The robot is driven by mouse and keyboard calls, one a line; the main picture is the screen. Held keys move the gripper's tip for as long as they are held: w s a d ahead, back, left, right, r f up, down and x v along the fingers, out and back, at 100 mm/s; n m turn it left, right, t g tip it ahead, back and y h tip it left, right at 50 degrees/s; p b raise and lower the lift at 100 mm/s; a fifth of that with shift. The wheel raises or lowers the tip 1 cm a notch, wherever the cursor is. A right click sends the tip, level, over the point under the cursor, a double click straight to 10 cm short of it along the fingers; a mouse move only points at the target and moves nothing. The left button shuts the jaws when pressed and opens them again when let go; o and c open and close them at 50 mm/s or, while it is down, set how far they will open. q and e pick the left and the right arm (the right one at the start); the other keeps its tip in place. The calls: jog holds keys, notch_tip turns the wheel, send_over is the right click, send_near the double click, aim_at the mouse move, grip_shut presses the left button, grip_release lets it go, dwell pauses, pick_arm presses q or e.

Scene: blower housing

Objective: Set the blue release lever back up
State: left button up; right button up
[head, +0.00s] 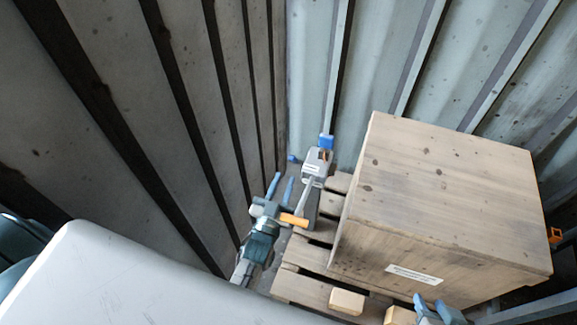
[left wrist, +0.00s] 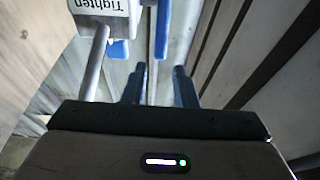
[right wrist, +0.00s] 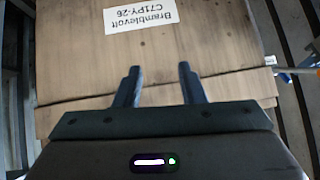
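A grey ratchet body (head: 315,166) with a "Tighten" label stands left of the wooden crate; it also shows in the left wrist view (left wrist: 98,18). A blue piece (head: 326,142) sits at its top end, and a smaller blue piece (head: 293,159) shows to its left. Two blue pieces also show in the left wrist view, one beside the body (left wrist: 163,20) and one by its edge (left wrist: 118,50). I cannot tell which is the release lever. My left gripper (head: 281,186) is open and empty, left of the body. My right gripper (head: 429,301) is open and empty before the crate.
The large wooden crate (head: 440,190) stands on a pallet (head: 305,288). A grey bar with an orange grip (head: 293,220) runs from the body, close to my left gripper. Ribbed walls (head: 400,50) close in behind and at the left.

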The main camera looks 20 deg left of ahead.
pick_arm(q)
jog(key=shift+v, duration=1.05)
